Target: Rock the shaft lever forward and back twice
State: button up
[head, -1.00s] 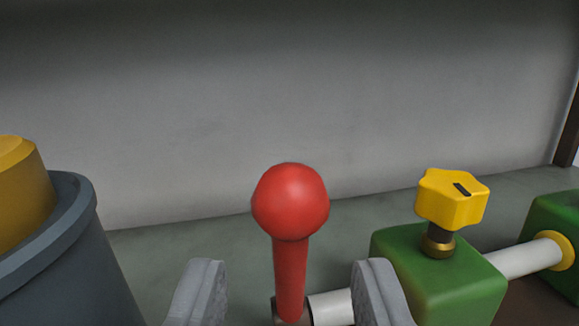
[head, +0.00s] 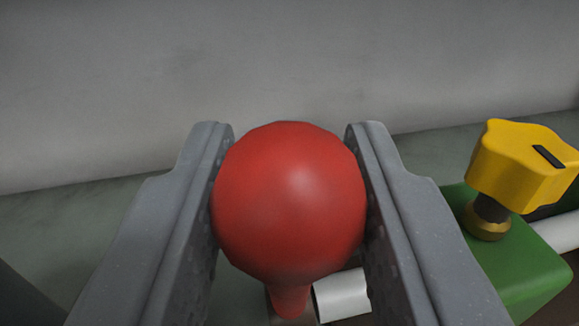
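The shaft lever (head: 288,200) is red, with a round knob on a narrower stem. It stands in the middle of the head view, and its stem runs down to a grey base beside a white shaft (head: 342,294). My gripper (head: 289,140) has one grey finger on each side of the knob. The fingers lie very close to the knob's sides; I cannot tell whether they press on it. The lower stem is partly hidden by the knob.
A pale wall (head: 290,60) rises behind. A dark shape fills the lower left corner.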

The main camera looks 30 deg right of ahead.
grip_shut()
jog(key=shift+s+f+b, duration=0.35)
jog(key=shift+s+b, duration=0.05)
jog(key=shift+b, duration=0.15)
jog(key=shift+s+a+f+t+h+b, duration=0.1)
jog(key=shift+s+a+t+h+b, duration=0.1)
jog(key=shift+s+t+h+b, duration=0.4)
jog(key=s+t+b, duration=0.1)
jog(key=s+f+m+t+h+b, duration=0.1)
jog(key=shift+a+f+t, duration=0.15)
jog(key=shift+a+t, duration=0.15)
jog(key=shift+a, duration=0.1)
jog(key=shift+o, duration=2.2)
grip_release()
